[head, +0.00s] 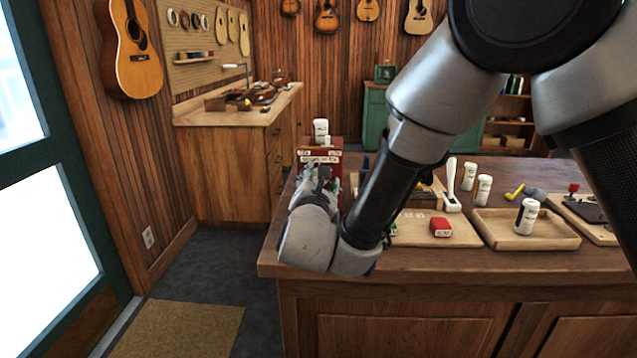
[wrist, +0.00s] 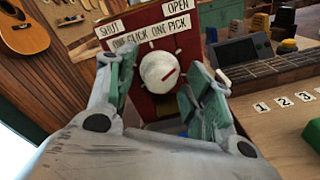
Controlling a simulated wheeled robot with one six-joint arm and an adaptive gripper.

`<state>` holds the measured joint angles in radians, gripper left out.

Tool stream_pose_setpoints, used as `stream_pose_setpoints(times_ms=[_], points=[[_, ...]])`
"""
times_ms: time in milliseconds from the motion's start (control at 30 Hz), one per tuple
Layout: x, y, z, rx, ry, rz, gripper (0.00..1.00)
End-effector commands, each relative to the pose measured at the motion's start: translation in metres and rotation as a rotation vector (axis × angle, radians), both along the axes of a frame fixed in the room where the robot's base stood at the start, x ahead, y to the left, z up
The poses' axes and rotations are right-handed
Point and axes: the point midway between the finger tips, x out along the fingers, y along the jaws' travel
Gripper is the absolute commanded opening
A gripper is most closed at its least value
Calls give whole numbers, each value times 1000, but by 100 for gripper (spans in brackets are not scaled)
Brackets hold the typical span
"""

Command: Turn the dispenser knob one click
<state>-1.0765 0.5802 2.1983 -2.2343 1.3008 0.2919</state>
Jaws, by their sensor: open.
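The dispenser (wrist: 205,17) is a dark red box with "SHUT", "OPEN" and "ONE CLICK ONE PICK" labels. Its round white knob (wrist: 158,71) has a red pointer line aimed up and to the right. My gripper (wrist: 155,75) is open, with one green-padded finger on each side of the knob in the wrist view; I cannot tell whether either touches it. In the head view the dispenser (head: 309,144) stands at the counter's left end, its front mostly hidden by my gripper and wrist.
The wooden counter (head: 440,264) holds a red box (head: 440,227), a tray (head: 485,235) with a white bottle (head: 525,217), and more white bottles. A number strip (wrist: 285,102) lies right of my gripper. The floor at left is clear.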

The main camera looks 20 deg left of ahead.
Motion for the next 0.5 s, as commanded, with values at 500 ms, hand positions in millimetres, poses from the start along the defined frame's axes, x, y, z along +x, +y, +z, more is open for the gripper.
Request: stream_pose_setpoints(times_ms=[500], points=[[-67,-13,2,-1,0,5,51]])
